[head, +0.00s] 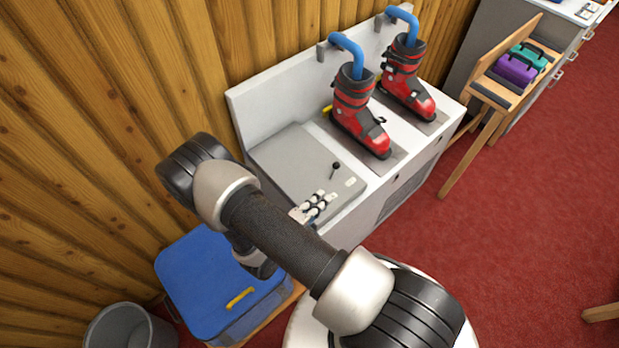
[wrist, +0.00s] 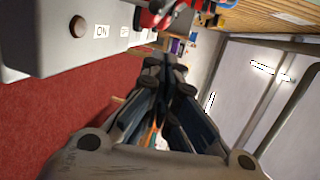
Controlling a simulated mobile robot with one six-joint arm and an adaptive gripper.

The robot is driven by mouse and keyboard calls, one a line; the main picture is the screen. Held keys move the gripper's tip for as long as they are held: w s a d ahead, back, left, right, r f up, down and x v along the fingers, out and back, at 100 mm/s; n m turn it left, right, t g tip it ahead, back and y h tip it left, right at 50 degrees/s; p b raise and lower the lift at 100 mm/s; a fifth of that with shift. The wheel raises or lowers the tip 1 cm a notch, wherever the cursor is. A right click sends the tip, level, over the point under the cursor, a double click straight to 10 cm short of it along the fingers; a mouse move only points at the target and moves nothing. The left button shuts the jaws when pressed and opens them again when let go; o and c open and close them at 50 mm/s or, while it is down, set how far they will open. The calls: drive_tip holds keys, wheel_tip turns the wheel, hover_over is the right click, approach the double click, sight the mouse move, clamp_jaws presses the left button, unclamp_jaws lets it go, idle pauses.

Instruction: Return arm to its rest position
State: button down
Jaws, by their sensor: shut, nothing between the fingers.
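My gripper (head: 318,204) shows in the head view beyond my arm, over the front part of the grey box-like unit (head: 300,160) on the white bench. How high it is above the unit I cannot tell. In the wrist view my gripper's fingers (wrist: 167,75) are drawn together with nothing seen held between them. My arm crosses the middle of the head view and hides part of the bench front.
Two red and black ski boots (head: 358,112) stand on the bench (head: 408,146) under blue hooked pipes. A blue lidded bin (head: 205,275) and a grey bucket (head: 128,328) stand lower left.

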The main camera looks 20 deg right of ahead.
drive_tip(key=shift+r, duration=0.1)
drive_tip(key=s+d+r+m+g+y, duration=0.25)
drive_tip(key=r+m+g, duration=0.25)
drive_tip(key=r+m, duration=0.6)
drive_tip(key=s+d+r+m+g+y, duration=0.1)
drive_tip(key=s+r+m+g, duration=0.3)
drive_tip(key=r+m, duration=0.75)
drive_tip(key=s+a+r+m+t+y, duration=0.3)
drive_tip(key=s+a+r+m+y, duration=0.1)
drive_tip(key=r+m, duration=0.3)
drive_tip(key=s+a+r+m+t+y, duration=0.3)
drive_tip(key=s+a+r+m+y, duration=0.2)
drive_tip(key=m, duration=0.7)
drive_tip(key=shift+s+a+r+y+b, duration=0.35)
drive_tip(key=shift+r+y, duration=0.3)
drive_tip(key=shift+r, duration=0.3)
drive_tip(key=c, duration=2.4)
unclamp_jaws()
